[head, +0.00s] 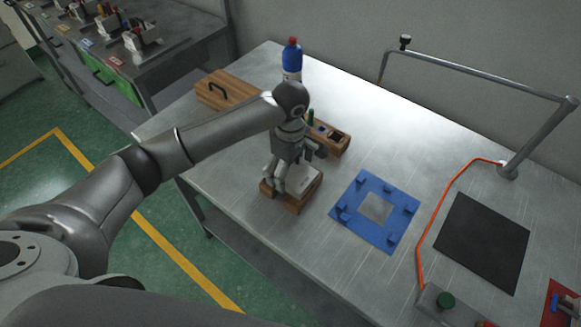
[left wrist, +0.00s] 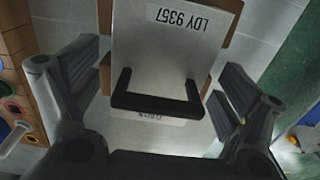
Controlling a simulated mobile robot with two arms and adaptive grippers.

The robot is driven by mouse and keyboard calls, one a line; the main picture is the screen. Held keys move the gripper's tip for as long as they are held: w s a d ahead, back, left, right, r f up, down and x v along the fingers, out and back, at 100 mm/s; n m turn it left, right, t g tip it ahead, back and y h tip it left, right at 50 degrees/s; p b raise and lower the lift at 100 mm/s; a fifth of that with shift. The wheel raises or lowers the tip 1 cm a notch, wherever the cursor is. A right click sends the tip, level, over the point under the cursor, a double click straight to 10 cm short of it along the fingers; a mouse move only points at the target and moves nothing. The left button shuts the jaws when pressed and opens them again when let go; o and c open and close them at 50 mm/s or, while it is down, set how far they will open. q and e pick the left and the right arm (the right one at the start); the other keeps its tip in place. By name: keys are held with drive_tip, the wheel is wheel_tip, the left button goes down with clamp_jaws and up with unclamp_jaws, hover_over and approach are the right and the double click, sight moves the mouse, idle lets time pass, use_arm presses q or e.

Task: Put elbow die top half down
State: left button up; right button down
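A grey metal die plate (left wrist: 170,55) with the label "LDY 9357" and a black handle (left wrist: 155,102) fills the middle of the left wrist view. In the head view the grey plate (head: 307,181) lies on a brown wooden base (head: 291,205), partly hidden by my left gripper (head: 292,172). My left gripper points down over it. In the left wrist view its fingers (left wrist: 150,85) are spread wide on both sides of the handle, with gaps, and hold nothing. I cannot tell which die half this is. My right gripper is not in view.
A blue frame with upright tabs (head: 343,213) lies right of the base, then a black mat (head: 484,243) and an orange cable (head: 428,226). Behind stand a wooden rack (head: 333,143), a blue bottle (head: 292,61) and a wooden box with handle (head: 232,91). A metal rail (head: 480,77) rises at the right.

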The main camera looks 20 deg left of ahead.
use_arm(q)
drive_tip(key=shift+r, duration=0.1)
drive_tip(key=shift+r+p, duration=0.25)
drive_tip(key=shift+p, duration=0.15)
drive_tip(key=shift+r+p, duration=0.4)
drive_tip(key=shift+p, duration=0.05)
wheel_tip(320, 180, up, 10)
drive_tip(key=b, duration=0.4)
drive_tip(key=shift+r, duration=0.85)
